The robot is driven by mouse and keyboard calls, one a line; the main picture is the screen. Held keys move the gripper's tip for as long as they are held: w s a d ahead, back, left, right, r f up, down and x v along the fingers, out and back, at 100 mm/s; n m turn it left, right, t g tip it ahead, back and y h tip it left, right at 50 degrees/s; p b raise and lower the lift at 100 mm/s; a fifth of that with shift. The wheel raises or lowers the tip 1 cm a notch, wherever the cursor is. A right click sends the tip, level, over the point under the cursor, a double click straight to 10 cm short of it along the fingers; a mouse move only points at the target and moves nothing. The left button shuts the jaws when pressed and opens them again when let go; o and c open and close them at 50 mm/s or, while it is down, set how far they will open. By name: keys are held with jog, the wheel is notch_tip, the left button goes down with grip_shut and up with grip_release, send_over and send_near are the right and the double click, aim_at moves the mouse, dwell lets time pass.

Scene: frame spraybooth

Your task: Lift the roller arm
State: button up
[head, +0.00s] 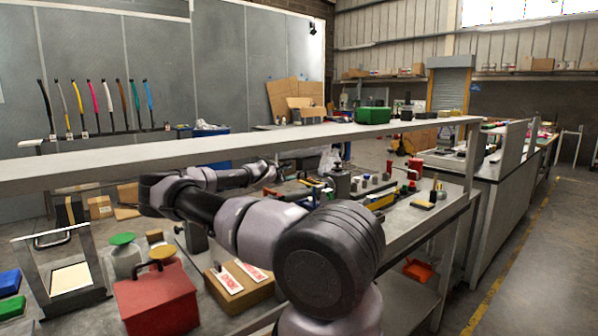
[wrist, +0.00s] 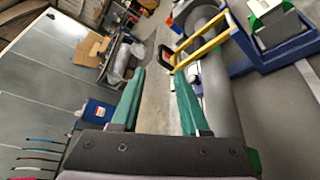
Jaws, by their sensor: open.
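My gripper (wrist: 160,85) is open, its two green fingers apart with nothing held between them in the wrist view. Just beyond the fingertips is a black loop-shaped handle with a red part (wrist: 167,56). The bar and handle may be the roller arm, but I cannot be sure. The right finger covers part of the cylinder. In the head view my gripper (head: 274,172) is small, above the bench at the middle, and its fingers are hard to make out.
A long pale shelf (head: 190,155) runs above the bench, close over my arm. A red box (head: 158,300), a labelled cardboard box (head: 232,295) and lidded jars stand at the front left. A blue-framed device (wrist: 275,50) lies right of the cylinder. The floor aisle at right is clear.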

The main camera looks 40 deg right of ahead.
jog(key=x, duration=1)
jog(key=shift+w+d, duration=0.15)
jog(key=shift+d, duration=0.15)
grip_shut()
jog(key=shift+w+a+r, duration=0.1)
dwell(0.9)
